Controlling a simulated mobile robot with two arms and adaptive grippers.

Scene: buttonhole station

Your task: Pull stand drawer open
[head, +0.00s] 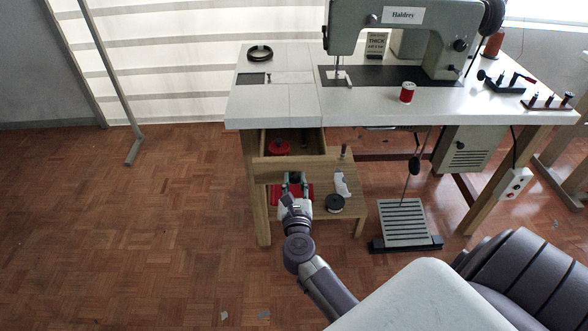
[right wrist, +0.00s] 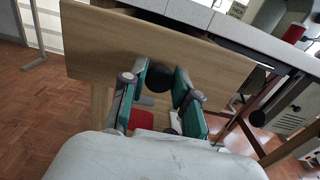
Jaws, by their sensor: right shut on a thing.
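The stand drawer (head: 268,165) is under the left end of the sewing table and stands partly open, with its inside showing behind the wooden front. A red round thing (head: 279,148) lies in it. In the right wrist view the drawer front (right wrist: 100,42) fills the upper middle, with a dark round knob (right wrist: 158,79) on it. My right gripper (head: 294,178) is at the drawer front, and in the right wrist view its fingers (right wrist: 160,85) are on either side of the knob, shut on it. My left gripper is not in view.
Below the drawer, a wooden surface (head: 320,167) holds a red item, a white piece (head: 341,184) and a dark spool (head: 336,204). A pedal (head: 404,222) stands on the floor to the right. The sewing machine (head: 398,40) is on the tabletop. The floor at left is clear.

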